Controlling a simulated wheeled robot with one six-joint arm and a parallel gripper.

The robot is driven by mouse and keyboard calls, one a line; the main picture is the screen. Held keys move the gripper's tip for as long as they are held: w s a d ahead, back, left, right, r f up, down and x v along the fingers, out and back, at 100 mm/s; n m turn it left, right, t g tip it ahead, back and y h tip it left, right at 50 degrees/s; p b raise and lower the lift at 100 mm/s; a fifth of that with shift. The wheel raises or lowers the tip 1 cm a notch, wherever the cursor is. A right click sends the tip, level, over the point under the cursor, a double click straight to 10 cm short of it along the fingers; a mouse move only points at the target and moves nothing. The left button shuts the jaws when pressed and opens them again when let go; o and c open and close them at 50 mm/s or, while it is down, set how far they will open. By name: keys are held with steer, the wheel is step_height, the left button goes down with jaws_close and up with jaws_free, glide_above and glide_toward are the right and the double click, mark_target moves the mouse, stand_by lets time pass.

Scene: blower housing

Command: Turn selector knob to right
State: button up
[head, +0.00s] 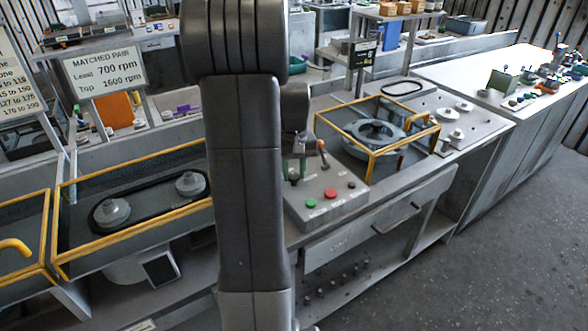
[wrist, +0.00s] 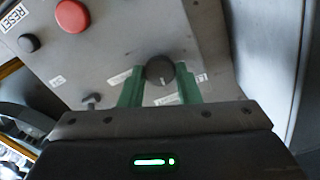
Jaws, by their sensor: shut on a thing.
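The selector knob (wrist: 160,70) is a round black knob with a pale pointer line, on a grey control panel (wrist: 110,60). In the wrist view my gripper (wrist: 160,84) has its two green fingers on either side of the knob, shut on it. The pointer line runs toward the lower part of the knob in that view. White labels sit beside the knob, partly covered by the fingers.
The panel also carries a red button (head: 330,193), a black button (head: 351,185), a green button (head: 311,203) and an orange-tipped lever (head: 323,153). A yellow-framed blower housing (head: 375,135) stands just behind to the right. A yellow-railed belt guard (head: 130,160) is at left.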

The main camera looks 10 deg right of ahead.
mark_target(294, 175)
steer(key=shift+m, duration=0.8)
steer(key=o, duration=1)
step_height(294, 175, up, 14)
steer(key=shift+f, duration=0.1)
